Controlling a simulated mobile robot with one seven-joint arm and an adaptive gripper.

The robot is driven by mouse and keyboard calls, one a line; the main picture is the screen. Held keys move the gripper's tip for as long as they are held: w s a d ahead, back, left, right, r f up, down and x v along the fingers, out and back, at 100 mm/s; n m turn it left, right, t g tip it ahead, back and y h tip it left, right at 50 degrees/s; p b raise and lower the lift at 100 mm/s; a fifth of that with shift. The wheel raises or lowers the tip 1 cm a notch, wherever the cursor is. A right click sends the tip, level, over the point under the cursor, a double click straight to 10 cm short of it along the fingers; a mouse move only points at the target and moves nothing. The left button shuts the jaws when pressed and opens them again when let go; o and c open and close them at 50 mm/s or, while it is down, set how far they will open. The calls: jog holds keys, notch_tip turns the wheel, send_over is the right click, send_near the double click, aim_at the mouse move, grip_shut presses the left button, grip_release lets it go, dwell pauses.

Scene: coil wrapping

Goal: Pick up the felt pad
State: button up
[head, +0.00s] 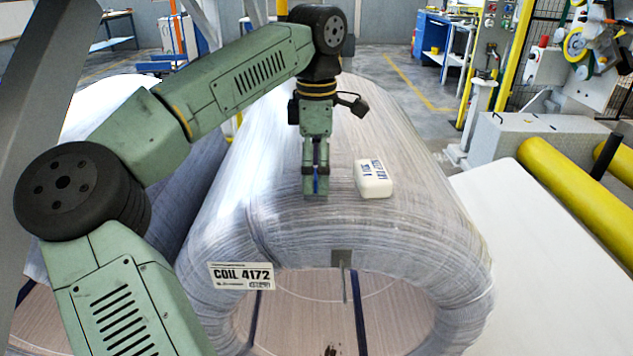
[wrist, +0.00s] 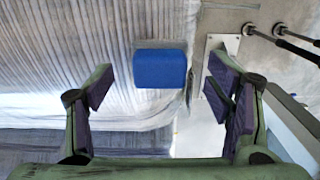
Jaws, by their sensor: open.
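A plain blue block (wrist: 160,68), which looks like the felt pad, lies ahead of my gripper in the wrist view, centred between the two fingers and clear of both. In the head view only a narrow blue strip shows between the fingers; I cannot tell whether it is this pad. My gripper (head: 316,192) points down over the upper side of the near wrapped coil (head: 420,235). In the wrist view its fingers stand wide apart, open and empty, with purple inner pads.
A white block with blue lettering (head: 374,178) sits on the coil just right of my gripper. A label reading COIL 4172 (head: 241,276) and a small grey plate (head: 341,258) are on the coil's front rim. Yellow rollers (head: 575,195) and a white surface (head: 540,260) stand at right.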

jog(key=shift+f, duration=1.2)
jog(key=shift+c, duration=0.5)
jog(key=c, duration=1.1)
jog(key=shift+r, duration=0.15)
jog(key=shift+c, duration=0.2)
jog(key=shift+r, duration=0.45)
notch_tip(320, 180, up, 2)
jog(key=shift+r+b, duration=0.1)
jog(key=shift+b, duration=0.25)
jog(key=s+d+r+b, duration=0.1)
jog(key=s+d+b, duration=0.1)
jog(key=s, duration=0.5)
jog(key=s+d+b, duration=0.2)
jog(key=s, duration=0.6)
jog(key=shift+s+r, duration=0.25)
jog(key=shift+r, duration=0.1)
